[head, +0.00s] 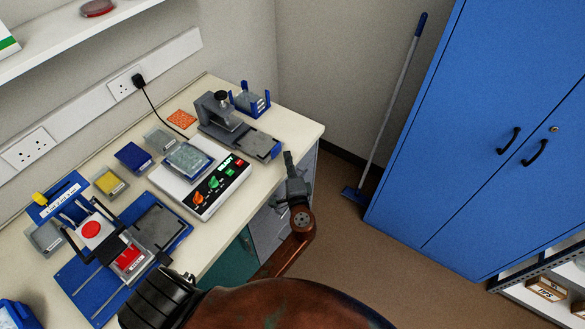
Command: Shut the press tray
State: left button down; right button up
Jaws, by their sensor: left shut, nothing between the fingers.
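The grey press (218,112) with a black knob stands at the back right of the bench. Its press tray (256,143) sticks out toward the bench's right front edge, a flat dark plate with a blue end (276,152). My left gripper (289,158) is shut and empty. It shows just beyond the tray's blue end, at the bench edge, fingers pointing up in the picture. A small gap seems to show between fingertips and tray; contact cannot be told for certain. My right gripper is not in view.
A blue rack (250,101) stands behind the press. A blue fixture (85,276) fills the front left. A blue cabinet (480,120) stands right, with open floor between.

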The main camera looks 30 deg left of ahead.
aim_at(265, 151)
pick_arm(q)
jog(key=shift+a, duration=1.45)
jog(key=shift+a, duration=0.1)
jog(key=a, duration=0.7)
jog(key=shift+w+a, duration=0.2)
jog(key=shift+w, duration=0.15)
